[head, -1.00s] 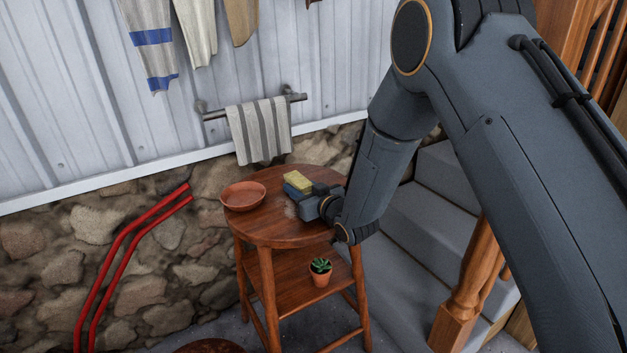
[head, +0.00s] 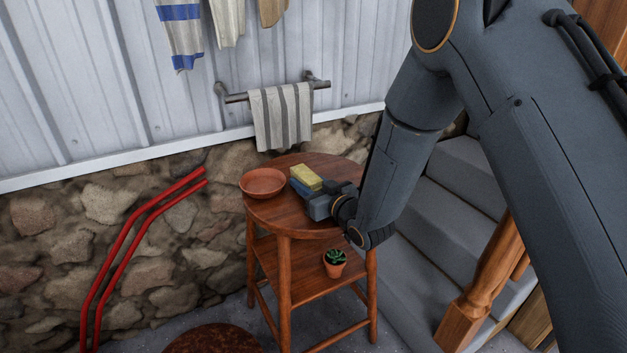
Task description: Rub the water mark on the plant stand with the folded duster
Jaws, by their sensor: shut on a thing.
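The round wooden plant stand (head: 285,212) stands in the middle of the head view, against the stone wall. My gripper (head: 309,190) is low over the right part of its top, shut on the folded duster (head: 306,177). The duster shows as a yellow block with blue below it. It appears to be at or just above the top; whether it touches cannot be told. The water mark cannot be made out now; the duster and gripper may cover it.
A terracotta saucer (head: 263,182) sits on the top, just left of the duster. A small potted succulent (head: 335,263) stands on the lower shelf. A striped towel (head: 281,117) hangs on a rail behind. Red pipes (head: 135,245) are at left, grey steps (head: 450,220) at right.

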